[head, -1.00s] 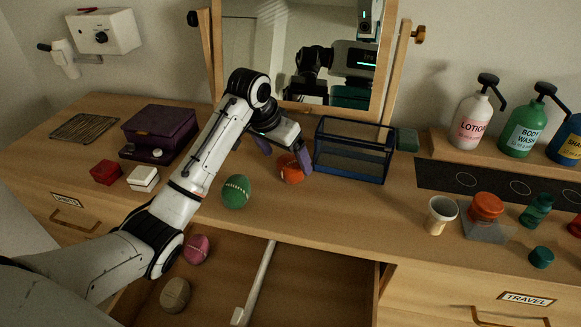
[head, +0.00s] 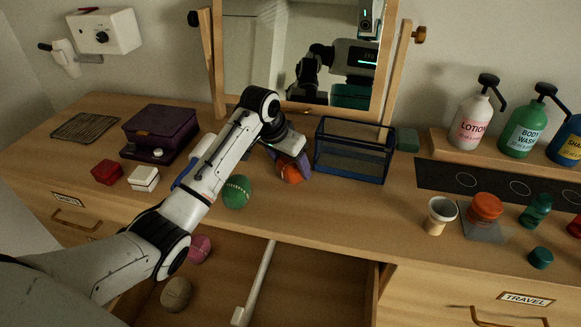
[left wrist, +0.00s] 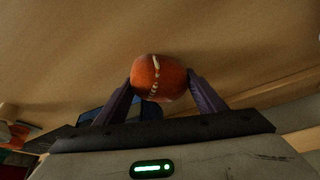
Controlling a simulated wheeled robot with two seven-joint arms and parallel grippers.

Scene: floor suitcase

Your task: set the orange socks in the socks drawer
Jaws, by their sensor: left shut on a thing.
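The orange socks (head: 291,173) are a rolled ball on the dresser top, left of the blue mesh bin. My left gripper (head: 290,168) is shut on them. In the left wrist view the orange ball (left wrist: 158,78), with a pale stitched band, sits between the two purple fingers. The open drawer (head: 315,285) below holds a pink sock ball (head: 199,248) and a beige sock ball (head: 176,294), with a white divider bar (head: 254,285) to their right. The drawer's own label is not in view. My right gripper is not in view.
A green sock ball (head: 236,191) lies on the dresser top near my left forearm. The blue mesh bin (head: 352,150) stands right of the gripper, and the mirror (head: 300,50) behind. A cup (head: 440,215) and small jars stand to the right.

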